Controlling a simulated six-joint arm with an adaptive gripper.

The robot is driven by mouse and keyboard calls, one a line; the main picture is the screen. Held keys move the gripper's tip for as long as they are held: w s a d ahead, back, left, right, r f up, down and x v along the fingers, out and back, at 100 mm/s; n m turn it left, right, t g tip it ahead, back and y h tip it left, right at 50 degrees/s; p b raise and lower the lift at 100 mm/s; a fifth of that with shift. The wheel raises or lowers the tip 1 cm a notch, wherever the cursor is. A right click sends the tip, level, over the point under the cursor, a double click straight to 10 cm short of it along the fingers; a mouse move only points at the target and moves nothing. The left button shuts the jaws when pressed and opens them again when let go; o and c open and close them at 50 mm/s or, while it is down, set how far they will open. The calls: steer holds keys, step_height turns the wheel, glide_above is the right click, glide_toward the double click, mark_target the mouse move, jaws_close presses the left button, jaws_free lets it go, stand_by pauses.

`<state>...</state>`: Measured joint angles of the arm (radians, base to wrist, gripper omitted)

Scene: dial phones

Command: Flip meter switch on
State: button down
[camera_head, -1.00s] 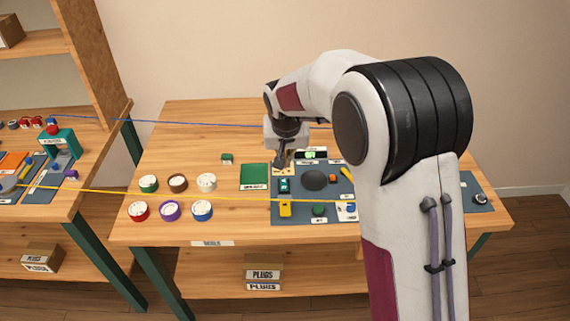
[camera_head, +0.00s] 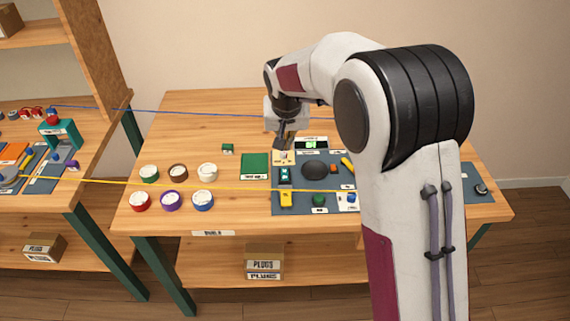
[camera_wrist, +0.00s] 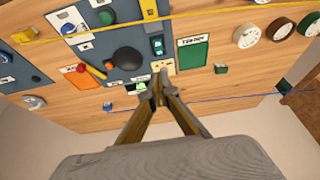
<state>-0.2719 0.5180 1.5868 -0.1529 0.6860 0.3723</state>
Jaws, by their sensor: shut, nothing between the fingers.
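My gripper (camera_head: 280,148) is shut and empty, pointing down at the back left of the grey-blue panel. It also shows in the wrist view (camera_wrist: 158,75). Its tips are at or just above a small beige plate (camera_head: 283,158), seen also in the wrist view (camera_wrist: 168,66); contact cannot be told. The tips partly hide that plate, and its switch position is unclear. A black meter with a lit green display (camera_head: 311,144) lies right of the plate; in the wrist view the meter (camera_wrist: 137,87) is beside my fingers. A teal device (camera_head: 285,173) sits in front of the plate.
A dark round dome (camera_head: 314,170) and a yellow block (camera_head: 286,198) are on the panel. A green labelled square (camera_head: 254,166) and several tape-like rolls (camera_head: 203,200) lie to the left. A yellow cable (camera_head: 240,189) and a blue cable (camera_head: 200,114) cross the view. My arm hides the panel's right part.

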mark_target(285, 175)
steer(key=shift+f, duration=0.15)
steer(key=shift+s+x, duration=0.15)
steer(key=shift+x, duration=3.3)
steer(key=shift+s+x, duration=0.1)
steer(key=shift+x, duration=3.3)
steer(key=shift+f, duration=0.1)
steer(key=shift+w+f, duration=0.25)
steer(key=shift+f, duration=0.15)
steer(key=shift+s, duration=0.25)
steer(key=shift+s+f, duration=0.1)
steer(key=shift+s, duration=0.6)
